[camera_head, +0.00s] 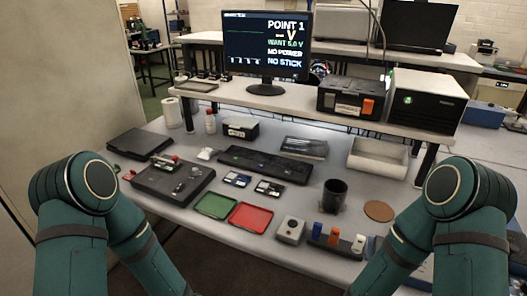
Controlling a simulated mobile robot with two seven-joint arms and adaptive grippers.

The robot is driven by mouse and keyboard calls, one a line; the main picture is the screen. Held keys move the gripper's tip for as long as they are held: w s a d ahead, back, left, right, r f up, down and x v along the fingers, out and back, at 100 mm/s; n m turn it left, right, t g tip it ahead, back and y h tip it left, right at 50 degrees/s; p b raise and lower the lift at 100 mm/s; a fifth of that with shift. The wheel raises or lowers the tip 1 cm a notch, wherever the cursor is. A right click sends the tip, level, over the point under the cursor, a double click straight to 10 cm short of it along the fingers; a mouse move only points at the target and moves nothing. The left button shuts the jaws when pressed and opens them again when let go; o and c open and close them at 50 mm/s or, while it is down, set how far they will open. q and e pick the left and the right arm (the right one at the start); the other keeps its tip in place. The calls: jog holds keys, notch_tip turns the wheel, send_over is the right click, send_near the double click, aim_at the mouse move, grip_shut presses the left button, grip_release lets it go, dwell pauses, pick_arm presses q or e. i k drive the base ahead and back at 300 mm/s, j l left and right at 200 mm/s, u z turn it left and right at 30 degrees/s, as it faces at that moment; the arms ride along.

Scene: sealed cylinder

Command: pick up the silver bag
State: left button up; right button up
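A flat, shiny grey-silver piece (304,147), which looks like the silver bag, lies at the back of the workbench (310,185). It is behind the right end of the black keyboard (265,163) and below the raised shelf. Its details are too small to make out. My two green arms show at the left and right edges, their visible links at the front of the bench. Neither gripper shows in this view, and nothing is seen touching the bag.
A white open bin (378,157) stands right of the bag. A black cup (334,195), a brown coaster (379,211), green (216,206) and red (250,217) trays and a switch block are nearer. A monitor (267,45) stands on the shelf (300,99) above.

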aim_at(208, 153)
jog(key=z, duration=1.55)
jog(key=k+j+z, duration=0.15)
jog(key=j, duration=0.25)
jog(key=k+j+z, duration=0.1)
jog(key=k+j, duration=0.15)
jog(key=j, duration=0.15)
jog(key=k+j, duration=0.25)
jog(key=j, duration=0.15)
jog(key=k+j, duration=0.25)
jog(key=j, duration=0.2)
jog(key=k+j, duration=0.2)
jog(key=j, duration=0.2)
jog(key=k+j, duration=0.25)
jog(key=j, duration=0.2)
